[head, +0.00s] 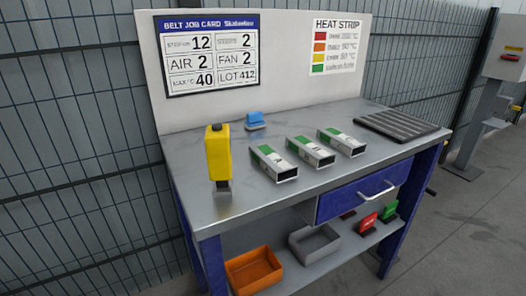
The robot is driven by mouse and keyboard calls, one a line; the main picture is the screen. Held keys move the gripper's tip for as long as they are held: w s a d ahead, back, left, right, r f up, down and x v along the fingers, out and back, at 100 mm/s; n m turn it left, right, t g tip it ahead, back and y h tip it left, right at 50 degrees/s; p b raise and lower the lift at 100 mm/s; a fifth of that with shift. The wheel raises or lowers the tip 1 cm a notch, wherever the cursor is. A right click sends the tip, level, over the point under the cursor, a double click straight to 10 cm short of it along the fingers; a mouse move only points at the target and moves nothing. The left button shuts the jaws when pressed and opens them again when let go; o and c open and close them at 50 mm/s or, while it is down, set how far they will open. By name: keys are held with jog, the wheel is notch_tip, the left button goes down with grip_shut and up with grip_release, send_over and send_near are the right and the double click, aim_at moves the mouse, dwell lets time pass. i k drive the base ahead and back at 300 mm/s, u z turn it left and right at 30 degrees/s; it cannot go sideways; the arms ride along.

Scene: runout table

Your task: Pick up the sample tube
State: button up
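Three short grey rectangular tubes, each with a green and white top face, lie in a slanted row on the grey worktable (240,185). They are a left tube (274,162), a middle tube (311,152) and a right tube (342,141). Their open ends face front right, and they lie apart from one another. Dark marks on their tops are too small to read. I cannot tell which one is the sample tube. My gripper is not in view.
A yellow upright device (218,155) stands left of the tubes, near the table's left edge. A blue object (254,120) sits behind them. A dark ribbed mat (398,123) lies at right. An orange bin (254,270) and a grey bin (314,244) are on the lower shelf.

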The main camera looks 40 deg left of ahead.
aim_at(281, 169)
jog(key=u, duration=0.75)
jog(key=i, duration=0.9)
jog(key=u, duration=0.85)
